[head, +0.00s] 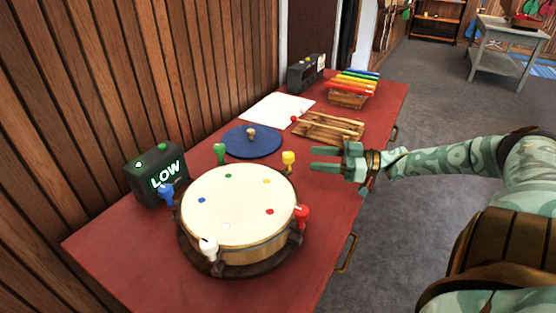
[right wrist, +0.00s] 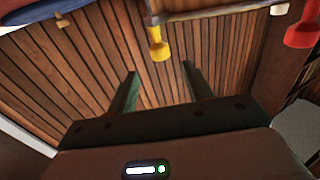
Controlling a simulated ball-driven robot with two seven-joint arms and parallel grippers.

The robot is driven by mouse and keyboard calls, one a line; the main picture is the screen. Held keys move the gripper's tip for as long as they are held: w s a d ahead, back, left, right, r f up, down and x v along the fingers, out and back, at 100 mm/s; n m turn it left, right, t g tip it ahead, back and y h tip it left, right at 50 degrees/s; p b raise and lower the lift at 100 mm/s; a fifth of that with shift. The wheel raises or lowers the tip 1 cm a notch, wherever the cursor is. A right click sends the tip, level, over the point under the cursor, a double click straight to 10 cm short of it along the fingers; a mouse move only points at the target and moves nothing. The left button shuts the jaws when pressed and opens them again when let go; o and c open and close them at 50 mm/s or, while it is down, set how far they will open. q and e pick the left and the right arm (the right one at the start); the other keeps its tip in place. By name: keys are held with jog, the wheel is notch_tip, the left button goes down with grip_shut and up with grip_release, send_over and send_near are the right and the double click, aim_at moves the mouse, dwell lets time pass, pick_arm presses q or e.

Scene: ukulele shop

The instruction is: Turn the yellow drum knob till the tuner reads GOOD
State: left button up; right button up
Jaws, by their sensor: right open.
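The drum (head: 238,210) stands at the near end of the red table, with coloured knobs around its rim. The yellow knob (head: 289,156) is on its far right side, upright. It also shows in the right wrist view (right wrist: 156,42), just ahead of the fingertips and roughly in line with the gap. My right gripper (head: 313,159) is open and empty, a short way right of the yellow knob, fingers pointing at it. Its two fingers also show in the right wrist view (right wrist: 159,72). The tuner (head: 150,179) left of the drum reads LOW in white. My left gripper is out of view.
Green (head: 220,151), blue (head: 166,192), white (head: 209,246) and red (head: 301,214) knobs ring the drum. A blue disc (head: 238,146), white sheet (head: 276,109), wooden rack (head: 330,130) and xylophone (head: 350,90) lie beyond. A wooden wall borders the left.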

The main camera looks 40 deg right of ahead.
aim_at(285, 158)
jog(key=b+x, duration=0.1)
jog(key=x, duration=0.1)
jog(key=b+x, duration=0.2)
jog(key=x, duration=0.1)
jog(key=f+b+x, duration=0.1)
jog(key=x, duration=0.2)
jog(key=shift+w+b, duration=0.15)
jog(key=shift+b, duration=0.25)
jog(key=shift+w+a+r+b, duration=0.1)
jog(key=shift+w+a+b, duration=0.15)
jog(key=shift+w+b, duration=0.15)
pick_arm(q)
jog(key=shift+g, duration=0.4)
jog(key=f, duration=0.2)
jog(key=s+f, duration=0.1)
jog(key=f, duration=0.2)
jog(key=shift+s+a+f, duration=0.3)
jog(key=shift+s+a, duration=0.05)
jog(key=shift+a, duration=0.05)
pick_arm(e)
jog(key=shift+w+a+r, duration=0.35)
jog(key=shift+a+r, duration=0.05)
jog(key=c, duration=1)
